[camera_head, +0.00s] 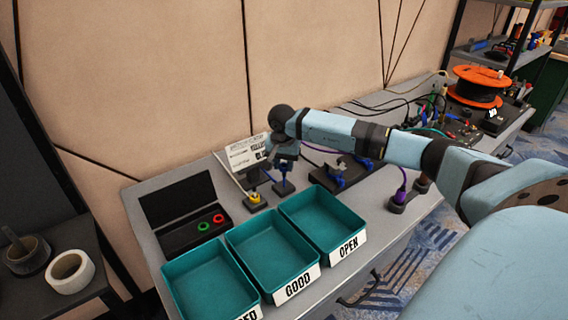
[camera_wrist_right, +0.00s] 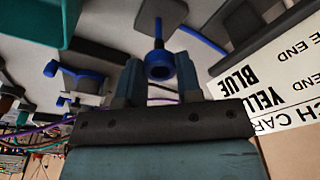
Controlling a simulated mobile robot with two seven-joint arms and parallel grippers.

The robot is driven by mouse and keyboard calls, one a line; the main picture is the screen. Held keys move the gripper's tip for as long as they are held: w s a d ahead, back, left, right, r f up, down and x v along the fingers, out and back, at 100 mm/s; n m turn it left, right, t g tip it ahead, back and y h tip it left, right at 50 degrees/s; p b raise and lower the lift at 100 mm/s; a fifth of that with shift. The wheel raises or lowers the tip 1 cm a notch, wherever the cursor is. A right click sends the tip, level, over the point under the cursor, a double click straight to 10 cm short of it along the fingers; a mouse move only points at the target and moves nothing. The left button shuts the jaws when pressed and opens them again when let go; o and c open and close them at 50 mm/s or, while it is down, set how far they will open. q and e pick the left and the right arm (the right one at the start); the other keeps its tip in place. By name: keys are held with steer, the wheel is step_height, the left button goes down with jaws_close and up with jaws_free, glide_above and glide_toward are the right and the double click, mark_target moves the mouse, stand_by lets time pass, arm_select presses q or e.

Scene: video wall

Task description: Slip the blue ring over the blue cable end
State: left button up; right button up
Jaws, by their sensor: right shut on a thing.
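My right gripper (camera_head: 284,153) is low over the cable stands at the back of the table. In the right wrist view its fingers (camera_wrist_right: 160,82) are shut on the blue ring (camera_wrist_right: 160,73), whose dark hole shows. The blue cable end (camera_wrist_right: 158,28) is a thin upright blue piece at a dark stand and lines up closely with the ring. I cannot tell whether it passes through the ring or only touches or sits near it. In the head view the blue cable's stand (camera_head: 283,188) is just below the gripper, and the ring is not clear there. My left gripper is not in view.
A stand with a yellow end (camera_head: 255,199) is close at the left, before a printed card (camera_head: 243,152). An open black case (camera_head: 172,234) holds a green ring (camera_head: 203,226) and a red ring (camera_head: 218,218). Teal trays (camera_head: 305,273) line the front. A purple cable end (camera_head: 401,190) stands right.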

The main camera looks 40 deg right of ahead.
mark_target(284, 171)
steer(key=shift+f, duration=0.15)
arm_select(q)
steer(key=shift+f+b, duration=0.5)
steer(key=shift+b, duration=0.05)
arm_select(e)
steer(key=shift+f, duration=0.7)
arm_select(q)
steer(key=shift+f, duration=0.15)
arm_select(e)
steer(key=shift+f, duration=0.25)
arm_select(q)
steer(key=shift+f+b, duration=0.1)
steer(key=shift+b, duration=0.35)
arm_select(e)
steer(key=shift+f, duration=0.45)
steer(key=o, duration=1)
steer(key=shift+c, duration=0.2)
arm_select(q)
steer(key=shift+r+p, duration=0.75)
arm_select(e)
step_height(284, 171, up, 14)
steer(key=s+a, duration=0.1)
steer(key=shift+a, duration=0.2)
